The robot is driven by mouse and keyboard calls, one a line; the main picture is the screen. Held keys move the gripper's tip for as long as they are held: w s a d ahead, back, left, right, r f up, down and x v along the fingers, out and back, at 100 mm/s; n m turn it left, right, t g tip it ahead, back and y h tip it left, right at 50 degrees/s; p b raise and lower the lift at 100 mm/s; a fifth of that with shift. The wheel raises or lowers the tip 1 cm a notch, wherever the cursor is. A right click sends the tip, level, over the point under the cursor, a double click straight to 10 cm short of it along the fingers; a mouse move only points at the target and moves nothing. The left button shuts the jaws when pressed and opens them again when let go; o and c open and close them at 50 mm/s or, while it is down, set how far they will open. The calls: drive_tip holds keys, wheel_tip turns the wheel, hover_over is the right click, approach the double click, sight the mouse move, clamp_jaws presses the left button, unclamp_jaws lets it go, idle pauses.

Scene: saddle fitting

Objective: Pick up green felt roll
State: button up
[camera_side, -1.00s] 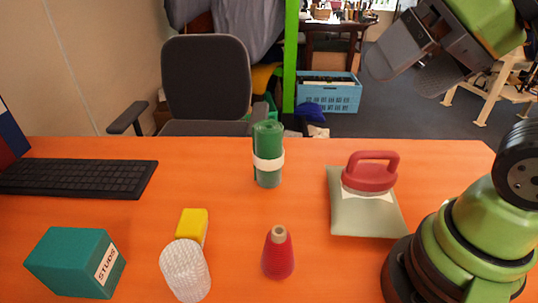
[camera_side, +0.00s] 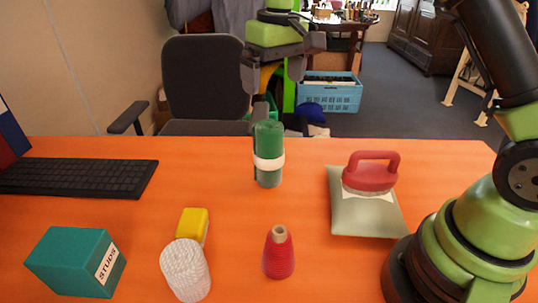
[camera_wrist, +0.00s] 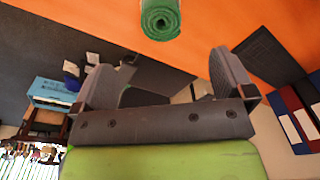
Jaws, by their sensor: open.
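The green felt roll (camera_side: 268,141) stands upright near the far edge of the orange table, with a pale band around its middle. In the wrist view its spiral top end (camera_wrist: 160,20) shows at the top, beyond the space between the fingers. My gripper (camera_side: 273,85) is open and empty, pointing down above and apart from the roll in the side view. Its two spread fingers also show in the wrist view (camera_wrist: 165,75).
A red-handled tool (camera_side: 371,173) sits on a pale green pad (camera_side: 365,220) to the right. A red thread cone (camera_side: 279,255), white textured cylinder (camera_side: 186,270), yellow block (camera_side: 193,225) and teal box (camera_side: 77,262) stand nearer. A black keyboard (camera_side: 78,178) lies left. Table around the roll is clear.

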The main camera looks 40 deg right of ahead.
sight(268, 125)
drive_tip(key=shift+g, duration=0.3)
drive_tip(key=f, duration=0.2)
drive_tip(key=w+f, duration=0.1)
drive_tip(key=f, duration=0.4)
drive_tip(key=shift+w+d+f, duration=0.1)
drive_tip(key=shift+w, duration=0.15)
drive_tip(key=f, duration=0.5)
drive_tip(key=shift+s+a+f, duration=0.1)
drive_tip(key=shift+a+f, duration=0.2)
drive_tip(key=shift+f, duration=0.05)
drive_tip(key=shift+c, duration=0.2)
drive_tip(key=shift+r, duration=0.1)
drive_tip(key=c, duration=1.2)
